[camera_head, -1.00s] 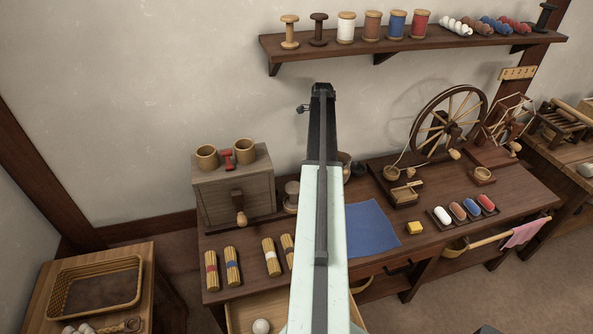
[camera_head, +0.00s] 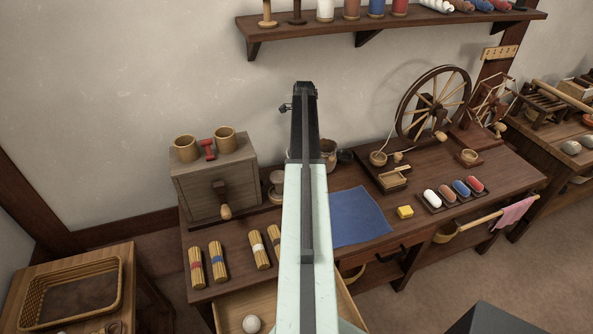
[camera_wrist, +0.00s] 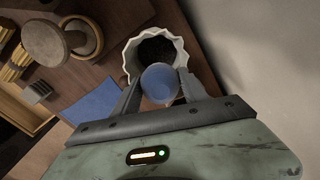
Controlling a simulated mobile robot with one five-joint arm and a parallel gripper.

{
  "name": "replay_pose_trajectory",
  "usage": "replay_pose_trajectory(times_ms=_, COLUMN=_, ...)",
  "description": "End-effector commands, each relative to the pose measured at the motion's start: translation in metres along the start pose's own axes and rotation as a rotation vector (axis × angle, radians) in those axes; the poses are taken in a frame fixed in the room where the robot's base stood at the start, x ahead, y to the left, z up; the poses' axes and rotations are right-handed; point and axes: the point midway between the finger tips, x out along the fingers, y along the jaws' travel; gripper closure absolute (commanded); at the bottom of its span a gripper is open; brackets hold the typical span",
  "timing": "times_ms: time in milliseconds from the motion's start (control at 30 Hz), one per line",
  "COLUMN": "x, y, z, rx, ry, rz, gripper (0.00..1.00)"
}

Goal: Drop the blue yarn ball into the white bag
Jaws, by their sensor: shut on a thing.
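In the wrist view, my gripper (camera_wrist: 160,92) is shut on the blue yarn ball (camera_wrist: 160,82), with a finger on either side of it. The white bag (camera_wrist: 131,58) stands open beyond the ball, with a wavy pale rim and a dark inside. The ball overlaps the bag's near rim in this view, and I cannot tell how high it is above the opening. In the head view my arm hides the ball and most or all of the bag; the gripper's fingertips are not clear there.
The bench holds a blue cloth (camera_head: 360,216), a wooden box (camera_head: 215,180) with cups, a spinning wheel (camera_head: 432,103) and a yellow block (camera_head: 405,212). A round stone-topped object (camera_wrist: 46,43) stands left of the bag in the wrist view. The wall (camera_wrist: 270,60) rises at right.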

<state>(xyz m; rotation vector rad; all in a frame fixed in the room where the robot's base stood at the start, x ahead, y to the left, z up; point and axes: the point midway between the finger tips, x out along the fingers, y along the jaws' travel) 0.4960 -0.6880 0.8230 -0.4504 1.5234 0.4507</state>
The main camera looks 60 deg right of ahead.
Motion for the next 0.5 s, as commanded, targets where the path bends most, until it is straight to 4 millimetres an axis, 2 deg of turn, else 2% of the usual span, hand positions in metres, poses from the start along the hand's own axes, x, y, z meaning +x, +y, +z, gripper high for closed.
replay_pose_trajectory(times_ms=33, x=-0.0007, y=0.0, z=0.0001, rx=0.0, ry=0.0, rz=0.0, gripper=0.89)
replay_pose_trajectory(times_ms=67, x=-0.0008, y=0.0, z=0.0001, rx=0.0, ry=0.0, rz=0.0, gripper=0.46)
replay_pose_trajectory(times_ms=133, x=-0.0008, y=0.0, z=0.0001, rx=0.0, ry=0.0, rz=0.0, gripper=0.27)
replay_pose_trajectory(times_ms=167, x=-0.0008, y=0.0, z=0.0001, rx=0.0, ry=0.0, rz=0.0, gripper=0.24)
replay_pose_trajectory(times_ms=500, x=-0.0027, y=0.0, z=0.0, rx=0.0, ry=0.0, rz=0.0, gripper=0.24)
